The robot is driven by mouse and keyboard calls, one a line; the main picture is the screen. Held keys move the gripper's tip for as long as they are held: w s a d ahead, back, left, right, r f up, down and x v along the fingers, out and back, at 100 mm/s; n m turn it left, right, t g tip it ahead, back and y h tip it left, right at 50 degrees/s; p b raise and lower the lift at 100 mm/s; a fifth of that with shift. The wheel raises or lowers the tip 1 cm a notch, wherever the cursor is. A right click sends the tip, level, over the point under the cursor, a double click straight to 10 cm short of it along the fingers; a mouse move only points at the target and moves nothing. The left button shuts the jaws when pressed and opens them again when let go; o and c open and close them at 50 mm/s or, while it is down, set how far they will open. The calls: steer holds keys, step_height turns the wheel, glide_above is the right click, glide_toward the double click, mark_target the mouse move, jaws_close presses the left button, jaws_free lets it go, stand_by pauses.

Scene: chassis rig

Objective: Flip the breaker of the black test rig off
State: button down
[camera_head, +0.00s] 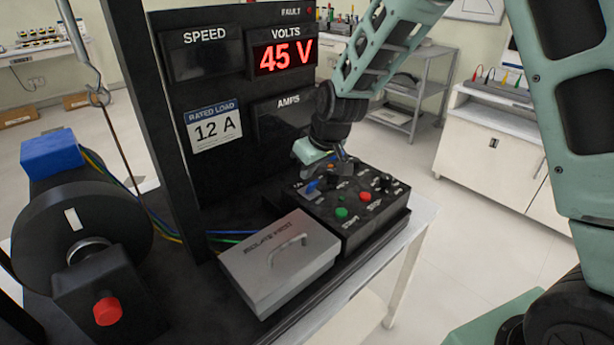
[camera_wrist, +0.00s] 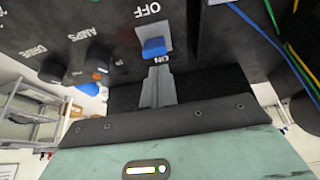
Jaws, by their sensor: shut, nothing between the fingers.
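The black test rig (camera_head: 270,85) stands on the table with its meter panel upright. Its control box (camera_head: 375,215) is in front. The breaker's blue lever (camera_wrist: 153,48) sits on a grey plate between the OFF and ON labels, with its blue tip nearer ON in the wrist view. The lever also shows in the head view (camera_head: 312,186). My gripper (camera_wrist: 158,72) is shut and empty, its fingertips close to the lever on the ON side. I cannot tell whether they touch it. In the head view my gripper (camera_head: 343,167) is low over the box, hiding part of it.
The box also bears a green START button (camera_head: 341,213) and a red button (camera_head: 365,197). The VOLTS display (camera_head: 285,57) reads 45 V; SPEED and AMPS look dark. A grey lidded box (camera_head: 280,262) stands beside the control box. A motor with a red knob (camera_head: 107,311) is at left.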

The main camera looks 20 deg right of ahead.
steer(key=shift+r, duration=0.1)
steer(key=shift+r+p, duration=0.65)
steer(key=shift+r, duration=0.15)
steer(key=shift+w+r, duration=0.2)
steer(key=shift+w, duration=0.05)
steer(key=v, duration=0.9)
steer(key=shift+r, duration=0.1)
